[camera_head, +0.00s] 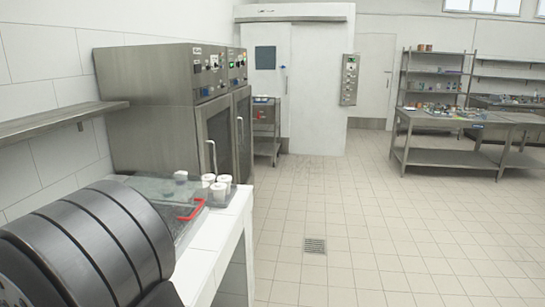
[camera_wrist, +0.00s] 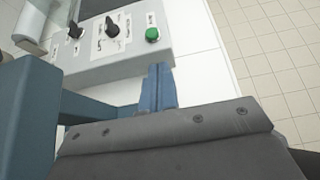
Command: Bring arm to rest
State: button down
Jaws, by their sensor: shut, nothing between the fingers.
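My gripper (camera_wrist: 160,68) shows in the wrist view as two narrow blue fingers. They are pressed together with nothing between them. The fingertips appear in front of the near edge of a light grey control panel (camera_wrist: 85,68), just below its green button (camera_wrist: 152,34). I cannot tell whether they touch it. The panel also has black knobs (camera_wrist: 111,27). My gripper does not show in the head view.
In the head view, white cups (camera_head: 221,190) stand on a white-topped counter (camera_head: 203,250), near a red handle-like piece (camera_head: 191,210). Steel cabinets (camera_head: 150,120) stand behind. A steel shelf (camera_head: 60,121) juts from the left wall. The tiled floor (camera_head: 340,210) is open to the right.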

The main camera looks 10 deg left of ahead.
jog(key=v, duration=0.4)
jog(key=shift+s+r, duration=0.15)
jog(key=shift+s, duration=0.05)
